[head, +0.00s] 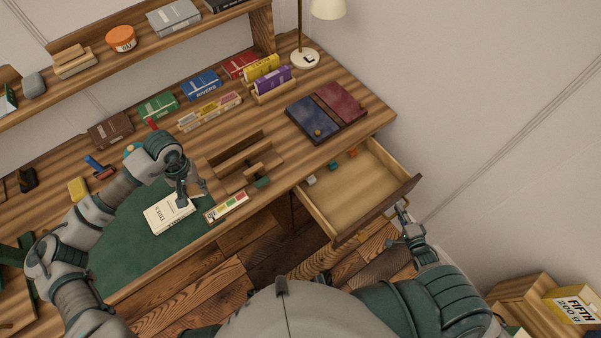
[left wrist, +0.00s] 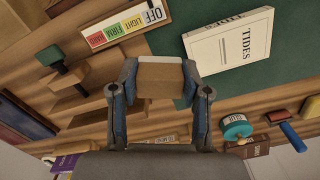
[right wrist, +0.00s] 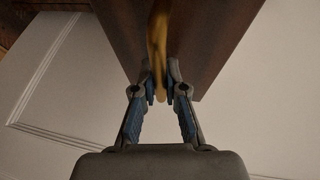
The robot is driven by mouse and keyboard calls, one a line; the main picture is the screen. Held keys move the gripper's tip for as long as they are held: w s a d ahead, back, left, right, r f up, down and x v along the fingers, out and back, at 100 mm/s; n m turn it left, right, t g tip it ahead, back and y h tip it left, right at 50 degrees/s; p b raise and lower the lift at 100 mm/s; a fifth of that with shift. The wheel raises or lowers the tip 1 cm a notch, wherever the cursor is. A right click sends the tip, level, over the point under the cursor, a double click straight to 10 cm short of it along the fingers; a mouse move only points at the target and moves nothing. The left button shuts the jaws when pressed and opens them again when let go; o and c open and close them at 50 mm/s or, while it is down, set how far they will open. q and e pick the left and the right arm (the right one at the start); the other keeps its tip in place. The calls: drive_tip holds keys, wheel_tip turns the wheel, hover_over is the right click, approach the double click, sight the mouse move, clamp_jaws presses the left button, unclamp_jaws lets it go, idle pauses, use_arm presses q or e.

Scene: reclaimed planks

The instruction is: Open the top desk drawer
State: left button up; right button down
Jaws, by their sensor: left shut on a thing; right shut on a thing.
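The top desk drawer (head: 340,208) is pulled out at the right end of the desk, its pale interior showing. Small grey, green and orange items lie inside along its back. My right gripper (head: 403,222) is at the outer side of the drawer front. In the right wrist view it is shut on the brass drawer handle (right wrist: 158,45), against the dark wooden front (right wrist: 205,35). My left gripper (head: 190,190) is over the desk, beside the white TIDES book (head: 168,213). In the left wrist view it is shut on a small tan block (left wrist: 160,80).
The desk top holds a wooden stepped holder (head: 240,160), a labelled LIGHT-FIRM-HARD strip (head: 227,206), blue and red books (head: 312,120), a lamp base (head: 305,58) and a green mat (head: 140,250). A wooden crate (head: 520,300) stands at lower right.

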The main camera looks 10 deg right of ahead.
use_arm(q)
drive_tip(key=shift+r, duration=0.1)
use_arm(e)
drive_tip(key=shift+s+a+f, duration=0.1)
drive_tip(key=shift+s+f, duration=0.1)
drive_tip(key=shift+s, duration=0.45)
drive_tip(key=shift+s+f, duration=0.2)
drive_tip(key=shift+s, duration=0.45)
drive_tip(key=c, duration=1.3)
unclamp_jaws()
use_arm(q)
drive_tip(key=shift+a, duration=0.35)
use_arm(e)
drive_tip(key=shift+o, duration=0.5)
drive_tip(key=shift+a+r, duration=0.1)
drive_tip(key=shift+r, duration=0.2)
use_arm(q)
drive_tip(key=shift+d, duration=0.5)
drive_tip(key=shift+a, duration=0.45)
use_arm(e)
drive_tip(key=s+r, duration=0.2)
drive_tip(key=s, duration=0.9)
drive_tip(key=shift+s+a+r, duration=0.2)
drive_tip(key=shift+s, duration=0.1)
use_arm(q)
drive_tip(key=shift+d, duration=0.35)
use_arm(e)
drive_tip(key=shift+d+f, duration=0.15)
drive_tip(key=shift+d, duration=0.15)
